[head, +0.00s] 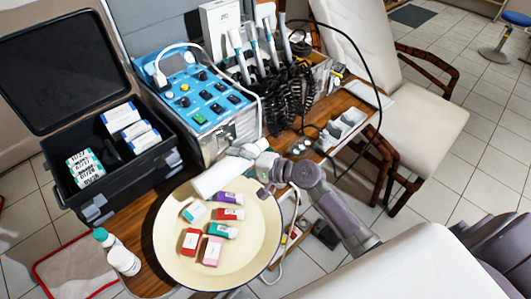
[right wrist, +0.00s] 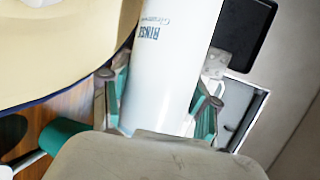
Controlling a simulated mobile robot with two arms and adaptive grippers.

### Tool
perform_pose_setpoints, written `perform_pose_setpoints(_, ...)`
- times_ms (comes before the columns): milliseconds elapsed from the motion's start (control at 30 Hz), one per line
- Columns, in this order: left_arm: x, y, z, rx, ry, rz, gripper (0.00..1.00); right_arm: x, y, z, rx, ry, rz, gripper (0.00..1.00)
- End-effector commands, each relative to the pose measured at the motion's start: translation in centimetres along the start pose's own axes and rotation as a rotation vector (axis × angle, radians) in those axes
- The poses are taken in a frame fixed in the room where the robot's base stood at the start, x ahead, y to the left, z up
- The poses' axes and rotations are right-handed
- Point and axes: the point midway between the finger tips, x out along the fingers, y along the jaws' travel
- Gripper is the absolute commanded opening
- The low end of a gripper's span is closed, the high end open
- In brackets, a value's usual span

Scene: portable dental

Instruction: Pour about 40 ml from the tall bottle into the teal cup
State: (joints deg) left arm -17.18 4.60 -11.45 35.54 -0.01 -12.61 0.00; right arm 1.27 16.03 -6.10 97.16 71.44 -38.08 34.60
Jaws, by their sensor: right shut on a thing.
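The tall white bottle (head: 215,178), labelled RINSE, is held tilted well over, above the far rim of the cream round tray. In the right wrist view the bottle (right wrist: 168,70) lies between both teal-padded fingers. My right gripper (head: 259,166) is shut on it; its fingers also show in the right wrist view (right wrist: 160,105). I cannot make out the teal cup for certain. A teal object (right wrist: 65,137) shows beside the gripper in the right wrist view, partly hidden; I cannot tell whether it is the cup. My left gripper is not in view.
The cream tray (head: 170,245) holds several small boxes. A white bottle with a teal cap (head: 122,258) stands left of it. A blue control unit (head: 200,105) with hoses and handpieces, and an open black case (head: 65,185), stand behind. A beige chair (head: 425,125) is at right.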

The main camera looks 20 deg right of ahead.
Motion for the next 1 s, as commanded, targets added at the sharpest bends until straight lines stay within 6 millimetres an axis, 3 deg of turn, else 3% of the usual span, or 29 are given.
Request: perform_pose_setpoints(1000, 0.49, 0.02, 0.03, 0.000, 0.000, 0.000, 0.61, -0.03, -0.39, 0.15, 0.065, -0.019, -0.029, 0.17)
